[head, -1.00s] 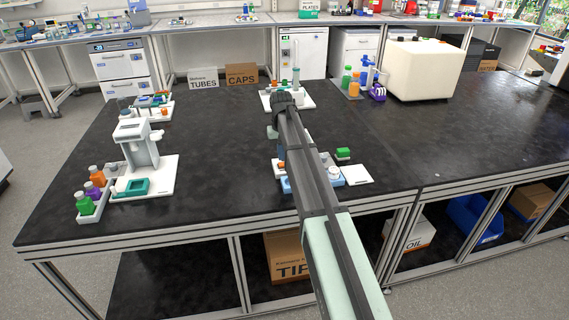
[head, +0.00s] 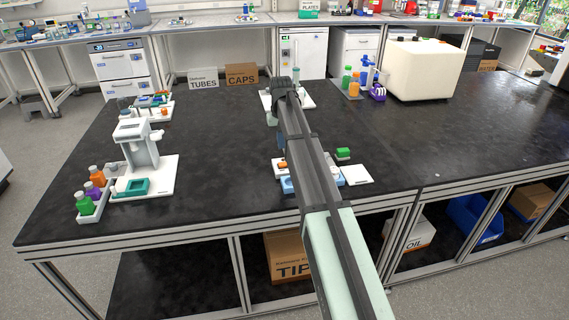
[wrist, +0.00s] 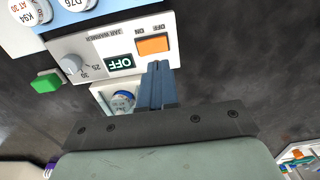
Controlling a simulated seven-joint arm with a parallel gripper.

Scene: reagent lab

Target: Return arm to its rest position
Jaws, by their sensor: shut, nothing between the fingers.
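My arm reaches forward over the black bench in the head view, and its own links hide most of my gripper there. In the wrist view my gripper (wrist: 157,88) is shut, its blue-grey fingers together with nothing between them. The fingers point toward the jar warmer (wrist: 90,50), near its orange switch (wrist: 153,44); I cannot tell the exact gap. The warmer's display (wrist: 120,63) reads OFF. A grey knob (wrist: 72,64) sits beside it. A jar with a blue ring (wrist: 124,101) stands on a white base near the fingers, partly hidden.
Labelled jars (wrist: 78,8) sit on the warmer's blue top. A green block (head: 343,153) lies near it. A white instrument (head: 135,140) and a bottle rack (head: 94,205) stand at left. A large cream box (head: 425,70) stands at back right.

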